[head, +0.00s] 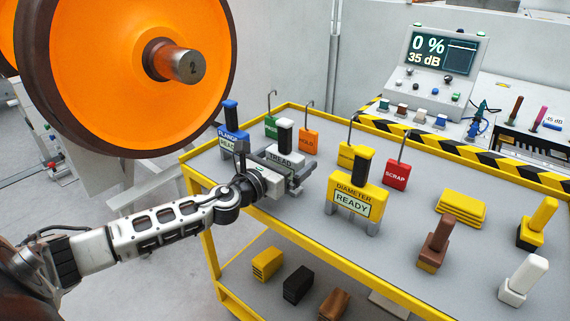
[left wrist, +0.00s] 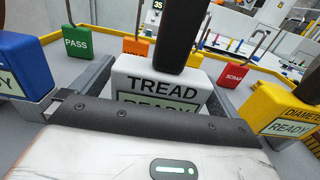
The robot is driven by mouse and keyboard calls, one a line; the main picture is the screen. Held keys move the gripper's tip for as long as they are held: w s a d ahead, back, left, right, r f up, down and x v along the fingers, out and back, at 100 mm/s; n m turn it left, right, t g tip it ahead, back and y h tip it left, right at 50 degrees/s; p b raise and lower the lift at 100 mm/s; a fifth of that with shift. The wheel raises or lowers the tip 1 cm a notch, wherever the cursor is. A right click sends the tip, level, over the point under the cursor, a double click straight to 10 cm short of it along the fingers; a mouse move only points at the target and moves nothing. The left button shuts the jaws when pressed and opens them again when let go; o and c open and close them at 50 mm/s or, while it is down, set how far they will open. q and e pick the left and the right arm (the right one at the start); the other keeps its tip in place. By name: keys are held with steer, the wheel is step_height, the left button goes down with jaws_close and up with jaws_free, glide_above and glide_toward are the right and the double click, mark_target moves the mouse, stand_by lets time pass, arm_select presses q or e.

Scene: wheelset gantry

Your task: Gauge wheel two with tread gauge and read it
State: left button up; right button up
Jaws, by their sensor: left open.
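The wheel (head: 110,60), orange with a dark rim and an axle end marked "2", fills the upper left of the head view. The white tread gauge (head: 285,156) stands upright on the cart, labelled TREAD, with a black handle; its display shows READY in the left wrist view (left wrist: 155,85). My left gripper (head: 297,178) is open at the tread gauge, with its fingers on either side of it in the left wrist view. The gripper hides the gauge's lower part. I cannot tell whether the fingers touch it. My right gripper is not in view.
The blue flange gauge (head: 231,135) stands left of the tread gauge, and the yellow diameter gauge (head: 355,195) right of it. Hooked tags, including the red SCRAP tag (head: 396,176), stand behind. The yellow-edged cart (head: 420,235) also carries blocks. A console (head: 437,70) reads 0 % and 35 dB.

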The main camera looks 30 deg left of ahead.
arm_select(q)
steer(key=shift+w, duration=0.65)
steer(key=c, duration=0.9)
steer(key=shift+c, duration=1.1)
steer(key=shift+r, duration=0.1)
